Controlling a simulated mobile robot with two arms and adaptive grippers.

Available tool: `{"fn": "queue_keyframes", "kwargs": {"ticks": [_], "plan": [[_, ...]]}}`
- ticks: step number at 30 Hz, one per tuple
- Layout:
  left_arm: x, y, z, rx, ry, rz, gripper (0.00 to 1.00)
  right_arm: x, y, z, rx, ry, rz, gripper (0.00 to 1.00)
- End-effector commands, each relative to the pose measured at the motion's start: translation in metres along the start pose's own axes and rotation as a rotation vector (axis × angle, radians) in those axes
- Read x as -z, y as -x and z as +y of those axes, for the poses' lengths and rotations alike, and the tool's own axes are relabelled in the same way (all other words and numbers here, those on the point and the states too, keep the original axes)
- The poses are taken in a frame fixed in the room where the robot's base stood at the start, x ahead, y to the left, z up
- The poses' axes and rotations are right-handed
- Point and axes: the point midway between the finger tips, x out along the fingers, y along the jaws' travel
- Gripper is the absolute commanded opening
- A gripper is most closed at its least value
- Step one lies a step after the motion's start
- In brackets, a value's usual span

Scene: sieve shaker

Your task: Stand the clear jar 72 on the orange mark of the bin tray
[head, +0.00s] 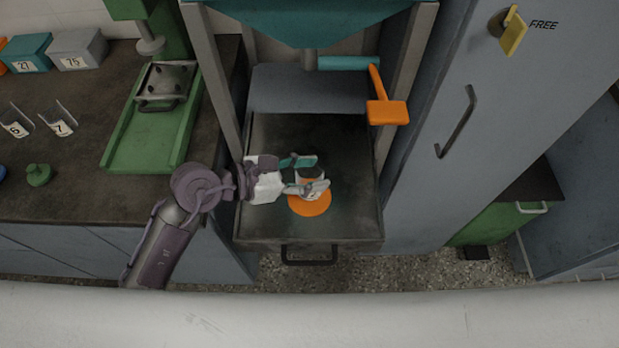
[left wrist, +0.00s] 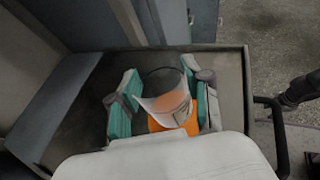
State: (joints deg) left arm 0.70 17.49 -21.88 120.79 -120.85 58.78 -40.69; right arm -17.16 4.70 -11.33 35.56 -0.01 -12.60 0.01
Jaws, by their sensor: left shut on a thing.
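The clear jar (left wrist: 166,84) has a pale label and stands upright between the teal-padded fingers of my left gripper (head: 305,175), which is shut on it. The gripper also shows in the left wrist view (left wrist: 164,104). In the head view the jar is partly hidden by the fingers, and its number cannot be read. The orange mark (head: 312,208) is a round disc on the dark bin tray (head: 270,222). The jar overlaps the mark's far part; I cannot tell whether its base touches the tray. My right gripper is not in view.
Grey posts of the hopper frame (head: 212,85) flank the tray. An orange-handled lever (head: 387,111) hangs at the back right. The tray's front handle (head: 309,256) sticks out. A green tray (head: 150,138) lies on the left bench. The tray around the mark is clear.

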Motion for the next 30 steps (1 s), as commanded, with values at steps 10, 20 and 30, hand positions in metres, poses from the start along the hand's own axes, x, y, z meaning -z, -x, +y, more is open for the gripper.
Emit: {"fn": "queue_keyframes", "kwargs": {"ticks": [10,20,30], "plan": [[0.024,-0.009,0.000,0.000,0.000,-0.001,0.11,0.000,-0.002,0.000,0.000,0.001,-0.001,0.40],[0.026,-0.010,-0.001,0.000,0.001,0.001,0.65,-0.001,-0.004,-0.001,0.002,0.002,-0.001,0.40],[0.025,-0.010,-0.001,0.000,0.001,0.000,0.74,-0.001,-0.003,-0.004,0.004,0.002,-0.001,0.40]]}}
